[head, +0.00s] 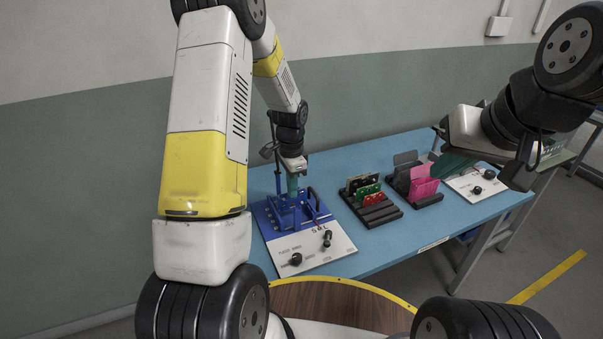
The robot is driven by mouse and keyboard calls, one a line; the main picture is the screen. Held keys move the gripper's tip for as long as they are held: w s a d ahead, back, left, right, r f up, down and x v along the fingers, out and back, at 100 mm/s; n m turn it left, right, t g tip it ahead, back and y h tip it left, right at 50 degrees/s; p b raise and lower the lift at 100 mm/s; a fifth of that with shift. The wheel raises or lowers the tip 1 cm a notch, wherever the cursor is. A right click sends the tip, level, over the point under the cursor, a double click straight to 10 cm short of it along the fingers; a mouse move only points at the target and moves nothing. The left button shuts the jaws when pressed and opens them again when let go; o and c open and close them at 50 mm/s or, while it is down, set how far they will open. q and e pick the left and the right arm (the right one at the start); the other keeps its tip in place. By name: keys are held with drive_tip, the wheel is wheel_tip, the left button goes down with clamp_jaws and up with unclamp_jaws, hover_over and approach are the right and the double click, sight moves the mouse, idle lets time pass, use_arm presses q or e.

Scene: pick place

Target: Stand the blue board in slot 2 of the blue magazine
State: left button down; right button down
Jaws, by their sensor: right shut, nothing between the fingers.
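My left gripper (292,188) points down with its green fingers right at a blue fixture (272,220) with upright posts, on a blue and white panel. Whether it holds anything is too small to tell. My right gripper (446,166) is shut and empty, near the pink board at the right rack. I cannot make out a blue board. I cannot tell whether the blue fixture is the blue magazine, and its slots are not readable.
A dark rack (380,217) holds black, green and red boards. A second dark rack (429,201) holds grey boards and a pink board (423,182). A white panel with knobs (464,187) lies at the right. The blue table (375,252) is bare in front.

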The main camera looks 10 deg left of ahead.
use_arm(q)
drive_tip(key=shift+f, duration=1.1)
idle(0.4)
drive_tip(key=c, duration=2.1)
unclamp_jaws()
drive_tip(key=o, duration=0.5)
drive_tip(key=shift+c, duration=1)
drive_tip(key=shift+r, duration=4.05)
